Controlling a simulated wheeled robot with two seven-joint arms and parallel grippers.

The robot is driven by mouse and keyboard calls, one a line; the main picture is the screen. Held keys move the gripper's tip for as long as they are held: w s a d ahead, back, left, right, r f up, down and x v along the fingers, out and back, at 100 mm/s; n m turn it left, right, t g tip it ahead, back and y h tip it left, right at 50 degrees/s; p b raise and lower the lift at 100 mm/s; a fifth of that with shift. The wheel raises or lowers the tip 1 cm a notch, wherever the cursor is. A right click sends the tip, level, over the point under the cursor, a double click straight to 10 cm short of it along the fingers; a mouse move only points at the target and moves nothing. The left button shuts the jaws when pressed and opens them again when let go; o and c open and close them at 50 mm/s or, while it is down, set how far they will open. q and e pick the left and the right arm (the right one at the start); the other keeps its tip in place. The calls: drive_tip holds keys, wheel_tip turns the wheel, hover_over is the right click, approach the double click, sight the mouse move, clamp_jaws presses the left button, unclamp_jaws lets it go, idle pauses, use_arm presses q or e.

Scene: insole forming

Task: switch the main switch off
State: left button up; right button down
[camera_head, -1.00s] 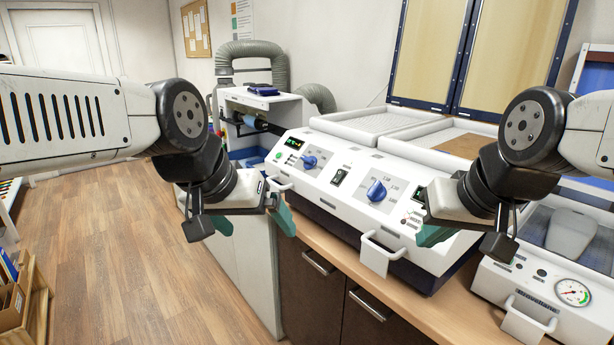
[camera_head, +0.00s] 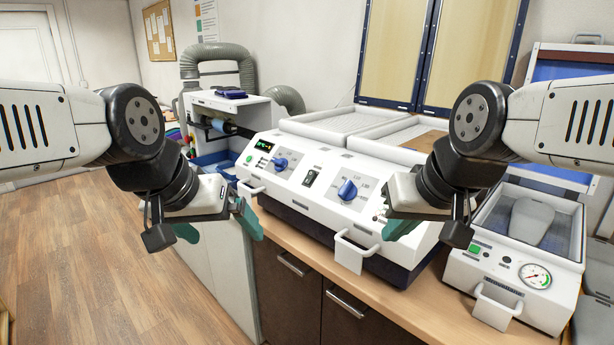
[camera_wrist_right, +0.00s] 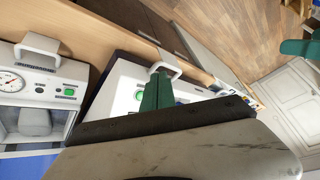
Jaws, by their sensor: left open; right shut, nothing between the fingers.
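The white heating machine (camera_head: 290,207) stands on the wooden counter. A small black rocker switch (camera_head: 311,178), which looks like the main switch, sits on its sloping front panel between two blue knobs (camera_head: 347,190). Its rocker position is too small to tell. My left gripper (camera_head: 218,226) is open and empty, in front of and below the panel's left end. My right gripper (camera_head: 402,228) is shut and empty, in front of the panel's right end, hiding part of it. Its green fingers (camera_wrist_right: 157,92) show together in the right wrist view. Neither gripper is at the switch.
A white handle (camera_head: 353,250) juts from the machine's front. A vacuum unit with a gauge (camera_head: 536,276) and a green button stands at right. A grinder with a grey hose (camera_head: 218,52) is at the back left. The floor at left is clear.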

sight(311, 173)
drive_tip(key=w+a+r+n+g+h, duration=0.1)
drive_tip(key=w+a+r+n+h, duration=0.25)
drive_tip(key=w, duration=0.35)
drive_tip(key=w+a+r+n+g+h, duration=0.1)
drive_tip(key=w+a+r+n+h, duration=0.1)
drive_tip(key=w+a, duration=0.4)
drive_tip(key=w+a+r+n+t+h, duration=0.1)
drive_tip(key=w+a+h, duration=0.1)
drive_tip(key=a, duration=0.4)
drive_tip(key=w+a+r+n+t+h, duration=0.1)
drive_tip(key=w+a+r, duration=0.1)
drive_tip(key=w+a, duration=0.3)
drive_tip(key=shift+w+a+n+t+h, duration=0.25)
drive_tip(key=shift+a+n+t+h, duration=0.15)
drive_tip(key=shift+a, duration=0.65)
drive_tip(key=shift+f, duration=0.1)
drive_tip(key=x, duration=1.4)
drive_tip(key=shift+f, duration=0.1)
